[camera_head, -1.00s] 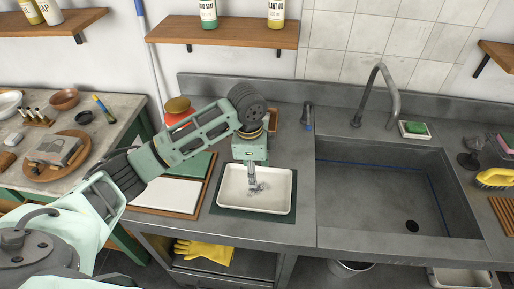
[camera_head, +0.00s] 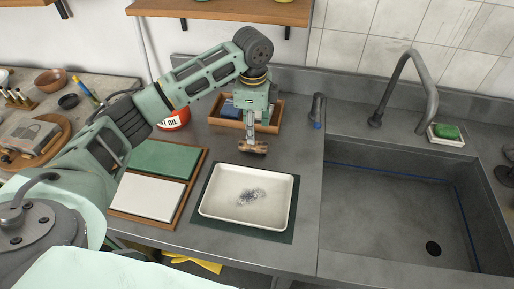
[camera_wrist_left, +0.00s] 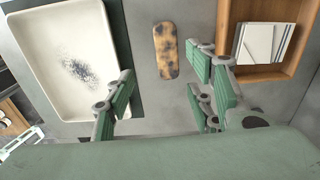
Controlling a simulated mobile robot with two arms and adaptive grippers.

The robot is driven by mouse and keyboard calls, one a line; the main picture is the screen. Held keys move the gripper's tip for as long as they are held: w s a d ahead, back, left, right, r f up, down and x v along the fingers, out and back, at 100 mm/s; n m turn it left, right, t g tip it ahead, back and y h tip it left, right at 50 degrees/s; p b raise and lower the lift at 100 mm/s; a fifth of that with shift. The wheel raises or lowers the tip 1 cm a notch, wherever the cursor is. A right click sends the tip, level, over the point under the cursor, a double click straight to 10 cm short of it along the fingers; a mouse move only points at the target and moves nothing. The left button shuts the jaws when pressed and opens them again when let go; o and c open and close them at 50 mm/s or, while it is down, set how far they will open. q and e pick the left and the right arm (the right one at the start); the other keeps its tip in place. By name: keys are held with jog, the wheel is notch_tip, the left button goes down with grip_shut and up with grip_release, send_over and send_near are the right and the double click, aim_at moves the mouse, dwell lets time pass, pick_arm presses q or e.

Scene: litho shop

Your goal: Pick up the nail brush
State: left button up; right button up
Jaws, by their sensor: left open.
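The nail brush (camera_head: 254,148) appears to be the small, stained wooden block on the grey counter, behind the white tray. It also shows in the left wrist view (camera_wrist_left: 167,52), lying flat between the tray and a wooden box; no bristles are visible. My left gripper (camera_head: 250,134) is over the counter close to the brush, pointing down, and partly overlaps it in the head view. In the wrist view its fingers (camera_wrist_left: 160,88) are spread and empty, with the brush just beyond the fingertips and not between them.
The white tray (camera_head: 218,218) with a dark smear stands on a green mat in front. A wooden box (camera_head: 272,128) with blue and white items is behind my gripper.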

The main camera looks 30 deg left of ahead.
aim_at(256, 145)
pick_arm(q)
jog(key=f, duration=0.1)
jog(key=w+f, duration=0.1)
jog(key=f, duration=0.1)
jog(key=shift+w, duration=0.1)
jog(key=shift+s+f+p, duration=0.2)
jog(key=shift+f+p, duration=0.25)
jog(key=shift+f, duration=0.2)
jog(key=f, duration=0.3)
jog(key=f+p, duration=0.1)
jog(key=shift+w+d+f, duration=0.1)
jog(key=shift+w+f, duration=0.15)
jog(key=shift+f, duration=0.05)
pick_arm(e)
jog(key=shift+w+a+r, duration=0.15)
jog(key=shift+w+r, duration=0.2)
jog(key=shift+r, duration=0.3)
pick_arm(q)
jog(key=shift+c, duration=0.3)
jog(key=c, duration=1.2)
jog(key=shift+r, duration=0.15)
